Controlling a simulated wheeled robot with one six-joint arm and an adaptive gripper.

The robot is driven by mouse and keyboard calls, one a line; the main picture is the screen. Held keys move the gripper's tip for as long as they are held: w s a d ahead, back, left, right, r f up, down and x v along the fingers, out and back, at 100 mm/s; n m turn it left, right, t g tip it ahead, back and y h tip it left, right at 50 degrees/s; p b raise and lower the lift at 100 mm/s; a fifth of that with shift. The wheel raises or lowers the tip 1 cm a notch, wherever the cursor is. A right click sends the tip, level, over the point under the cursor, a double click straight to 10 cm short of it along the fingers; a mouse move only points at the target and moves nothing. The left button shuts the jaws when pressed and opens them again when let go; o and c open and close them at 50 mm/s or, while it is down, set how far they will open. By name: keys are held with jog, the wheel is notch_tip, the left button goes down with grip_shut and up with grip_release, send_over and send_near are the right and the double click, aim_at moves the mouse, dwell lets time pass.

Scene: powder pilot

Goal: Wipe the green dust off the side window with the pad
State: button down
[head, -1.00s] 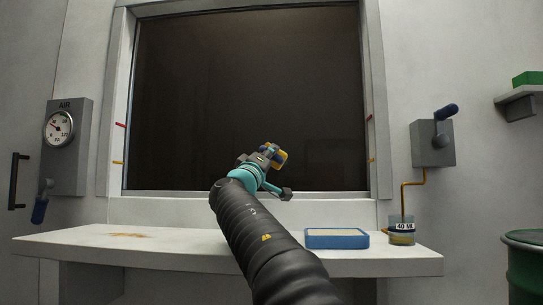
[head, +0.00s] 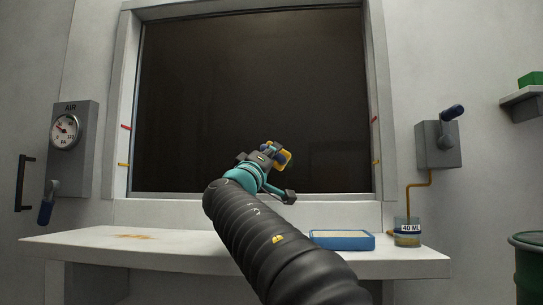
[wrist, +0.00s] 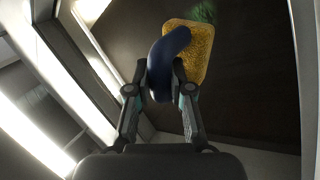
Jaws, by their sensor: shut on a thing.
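The side window (head: 230,80) is a large dark pane in a pale frame, behind my arm in the head view. My gripper (head: 272,153) is in front of its lower right part. It is shut on the dark blue handle (wrist: 168,58) of the pad. The pad's yellow, rough body (wrist: 190,45) lies beyond the handle, against or very near the glass; I cannot tell if it touches. A faint patch of green dust (wrist: 203,11) shows on the pane just above the pad in the wrist view. I cannot make out green dust in the head view.
A pale counter (head: 90,248) runs below the window, with a blue tray (head: 343,243) and a 40 ML cup (head: 407,238) at its right. An air gauge box (head: 71,145) is on the left wall, a lever box (head: 438,145) on the right. A green drum (head: 530,265) stands far right.

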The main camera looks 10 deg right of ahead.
jog(key=shift+s, duration=0.1)
jog(key=s, duration=0.1)
jog(key=s+a, duration=0.1)
jog(key=shift+s, duration=0.35)
jog(key=shift+w+d, duration=0.1)
dwell(0.5)
jog(key=w+d+p, duration=0.1)
jog(key=w+d, duration=0.1)
jog(key=w, duration=0.4)
jog(key=shift+w, duration=0.2)
jog(key=shift+w+d, duration=0.25)
jog(key=shift+w, duration=0.2)
jog(key=shift+w+d, duration=0.2)
jog(key=shift+w, duration=0.25)
dwell(1.0)
jog(key=shift+f, duration=0.1)
